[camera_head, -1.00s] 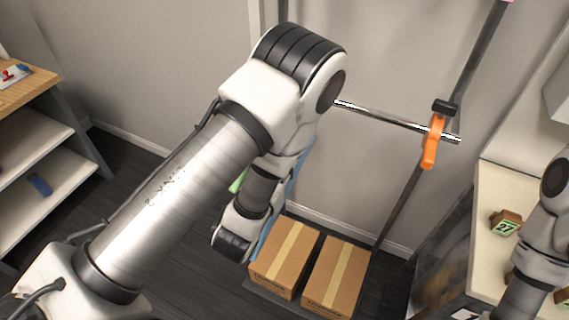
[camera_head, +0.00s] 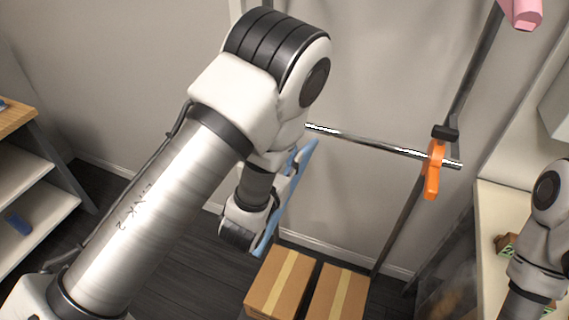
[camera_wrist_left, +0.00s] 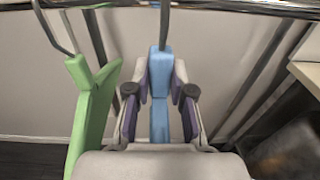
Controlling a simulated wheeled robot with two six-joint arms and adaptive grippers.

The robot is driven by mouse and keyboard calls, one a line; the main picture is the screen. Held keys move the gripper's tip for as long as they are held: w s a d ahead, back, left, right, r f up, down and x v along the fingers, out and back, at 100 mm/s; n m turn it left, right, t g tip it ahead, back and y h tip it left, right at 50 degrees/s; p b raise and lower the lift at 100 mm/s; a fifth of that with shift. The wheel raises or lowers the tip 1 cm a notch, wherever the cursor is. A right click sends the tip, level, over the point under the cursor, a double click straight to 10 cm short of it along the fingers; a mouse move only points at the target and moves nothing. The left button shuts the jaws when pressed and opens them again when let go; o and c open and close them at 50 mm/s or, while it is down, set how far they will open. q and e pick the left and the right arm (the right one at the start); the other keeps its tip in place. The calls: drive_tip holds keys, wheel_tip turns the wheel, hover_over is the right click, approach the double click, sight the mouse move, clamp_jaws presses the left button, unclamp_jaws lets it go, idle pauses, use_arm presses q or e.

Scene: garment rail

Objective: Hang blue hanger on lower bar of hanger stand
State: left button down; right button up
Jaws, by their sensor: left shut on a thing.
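The blue hanger (camera_head: 290,190) shows as a slanted strip beside my left forearm, under the left part of the lower bar (camera_head: 375,143). In the left wrist view my left gripper (camera_wrist_left: 160,92) is shut on the blue hanger (camera_wrist_left: 160,70), near its upper middle. The hanger's hook rises across the bar (camera_wrist_left: 240,7) at the top of that view. I cannot tell whether the hook rests on the bar. In the head view my arm hides the gripper's fingers and the bar's left end. My right gripper is out of view.
A green hanger (camera_wrist_left: 92,110) is close left of the blue one. An orange hanger (camera_head: 433,170) hangs near the bar's right end. A pink object (camera_head: 522,12) is at upper right. Two cardboard boxes (camera_head: 280,283) stand below. The bar's middle is clear.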

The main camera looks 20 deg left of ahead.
use_arm(q)
drive_tip(key=w+p, duration=0.1)
drive_tip(key=w, duration=0.3)
drive_tip(key=shift+w, duration=0.1)
drive_tip(key=f+b, duration=0.3)
drive_tip(key=shift+w+f, duration=0.1)
drive_tip(key=shift+w, duration=0.1)
drive_tip(key=shift+s, duration=0.1)
drive_tip(key=c, duration=0.9)
unclamp_jaws()
drive_tip(key=shift+c, duration=0.2)
